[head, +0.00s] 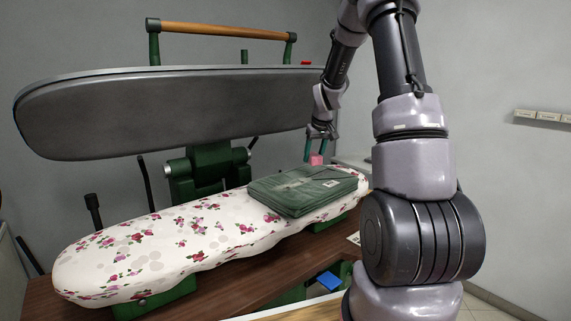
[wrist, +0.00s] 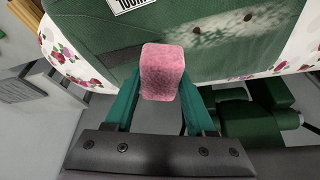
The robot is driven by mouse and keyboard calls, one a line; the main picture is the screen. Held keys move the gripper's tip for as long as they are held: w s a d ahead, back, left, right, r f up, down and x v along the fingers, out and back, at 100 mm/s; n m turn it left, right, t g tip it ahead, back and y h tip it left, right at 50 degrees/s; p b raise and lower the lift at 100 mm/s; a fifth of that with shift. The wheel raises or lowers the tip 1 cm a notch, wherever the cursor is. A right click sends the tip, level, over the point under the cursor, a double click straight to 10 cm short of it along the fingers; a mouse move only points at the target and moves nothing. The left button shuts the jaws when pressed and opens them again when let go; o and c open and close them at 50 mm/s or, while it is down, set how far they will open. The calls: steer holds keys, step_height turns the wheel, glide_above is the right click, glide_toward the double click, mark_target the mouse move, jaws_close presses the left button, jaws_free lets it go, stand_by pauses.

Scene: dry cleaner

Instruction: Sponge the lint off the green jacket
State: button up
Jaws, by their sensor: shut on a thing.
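The folded green jacket (head: 300,190) lies on the right part of the floral pressing board, with a white label on it. In the wrist view the green jacket (wrist: 105,45) shows pale lint patches (wrist: 210,35) at the upper right and part of the label at the top. My gripper (head: 318,150) is shut on a pink sponge (wrist: 162,72). The sponge also shows in the head view (head: 316,160), just above the jacket's far edge. I cannot tell whether it touches the jacket.
The floral board (head: 150,250) sits on a brown table (head: 215,300). The grey upper press plate (head: 170,110) is raised behind the jacket, with a wooden handle (head: 220,28) above. A blue item (head: 328,281) lies below the board. The board's left part is clear.

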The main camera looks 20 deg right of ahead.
steer(key=shift+r, duration=1.1)
